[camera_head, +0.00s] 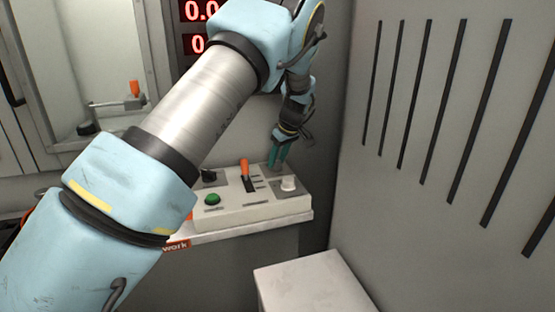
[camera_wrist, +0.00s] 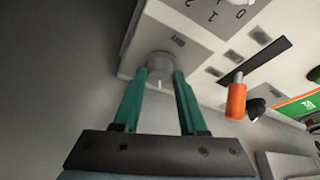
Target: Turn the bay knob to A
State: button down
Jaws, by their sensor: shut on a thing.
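A small grey knob (camera_wrist: 160,63) stands on the light control panel (camera_wrist: 205,50) in the wrist view. My gripper (camera_wrist: 160,82) has its two green fingers on either side of this knob and is shut on it. A small dark label (camera_wrist: 178,40) lies beside the knob, too small to read. I cannot tell the knob's setting. In the head view my gripper (camera_head: 278,165) reaches down to the back right of the control box (camera_head: 235,212), behind a white knob (camera_head: 288,184); the fingers hide the held knob there.
An orange lever (camera_head: 245,168) stands close left of my gripper, also in the wrist view (camera_wrist: 236,100). A black knob (camera_head: 208,175) and green button (camera_head: 212,199) are further left. A slotted grey wall (camera_head: 430,120) rises right. A pale block (camera_head: 312,280) stands in front.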

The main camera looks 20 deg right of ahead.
jog(key=shift+c, duration=2.2)
grip_release()
jog(key=b+v, duration=0.1)
jog(key=v, duration=0.9)
jog(key=shift+r, duration=0.4)
jog(key=shift+s, duration=0.15)
jog(key=a+m+g+p, duration=0.1)
jog(key=a+g+p, duration=0.15)
jog(key=a, duration=1.85)
jog(key=s+a+m+h+p, duration=0.1)
jog(key=s+a+m+p, duration=0.2)
jog(key=s+a, duration=1.3)
jog(key=a, duration=0.4)
jog(key=shift+s+a+r+m+h+p, duration=0.2)
jog(key=shift+s+r+m+h+p, duration=0.1)
jog(key=shift+s+p, duration=0.1)
